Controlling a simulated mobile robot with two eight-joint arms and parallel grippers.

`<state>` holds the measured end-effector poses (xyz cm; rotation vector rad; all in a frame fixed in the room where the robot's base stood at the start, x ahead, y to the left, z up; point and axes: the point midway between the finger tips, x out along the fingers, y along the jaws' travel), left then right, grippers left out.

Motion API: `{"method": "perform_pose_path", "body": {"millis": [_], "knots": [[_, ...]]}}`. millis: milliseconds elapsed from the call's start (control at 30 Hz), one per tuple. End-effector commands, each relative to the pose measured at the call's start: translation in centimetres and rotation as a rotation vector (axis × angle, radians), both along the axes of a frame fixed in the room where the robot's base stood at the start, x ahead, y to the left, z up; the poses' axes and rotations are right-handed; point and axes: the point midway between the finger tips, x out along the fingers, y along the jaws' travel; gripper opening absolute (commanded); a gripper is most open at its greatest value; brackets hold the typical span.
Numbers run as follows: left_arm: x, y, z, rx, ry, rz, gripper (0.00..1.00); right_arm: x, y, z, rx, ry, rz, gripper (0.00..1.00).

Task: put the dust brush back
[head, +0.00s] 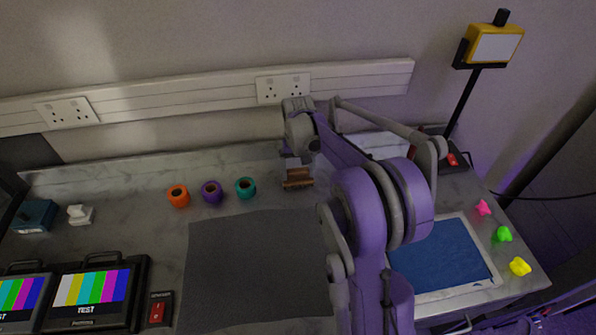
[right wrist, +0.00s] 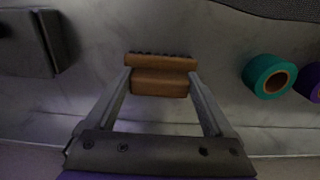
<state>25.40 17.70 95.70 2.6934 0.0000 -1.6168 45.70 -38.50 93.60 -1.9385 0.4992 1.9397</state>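The dust brush (head: 297,178) is a small brown wooden block with a wider bar and a row of dark bristles. It is near the back of the marble-look desk, right of the teal tape roll. My right gripper (head: 299,158) is above it, fingers down. In the right wrist view the brush (right wrist: 160,82) sits between the fingertips of my right gripper (right wrist: 160,76), with no clear gap on either side of its narrower block. Whether the brush touches the desk is hard to tell. My left gripper is not in view.
Orange (head: 178,196), purple (head: 212,192) and teal (head: 246,188) tape rolls stand left of the brush. A dark grey mat (head: 250,265) lies in front. A blue panel (head: 440,255) in a white border lies right. A lamp (head: 490,48) stands at the back right.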

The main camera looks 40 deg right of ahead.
Motion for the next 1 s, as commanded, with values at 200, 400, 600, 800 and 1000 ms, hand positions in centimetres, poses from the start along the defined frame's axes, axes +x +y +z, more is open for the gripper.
{"method": "perform_pose_path", "body": {"millis": [200,400,600,800,1000], "knots": [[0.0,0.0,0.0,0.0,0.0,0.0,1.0,0.0,0.0,0.0,0.0,0.0,0.0,1.0],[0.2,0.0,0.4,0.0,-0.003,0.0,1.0,0.0,0.0,0.8,0.0,0.0,0.0,1.0],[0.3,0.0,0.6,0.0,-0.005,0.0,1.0,0.0,0.0,4.4,0.0,0.0,0.0,1.0],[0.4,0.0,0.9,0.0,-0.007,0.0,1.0,0.0,0.0,8.7,0.0,0.0,0.0,1.0],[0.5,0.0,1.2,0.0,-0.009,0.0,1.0,0.0,0.0,11.5,0.0,0.0,0.0,1.0]]}}
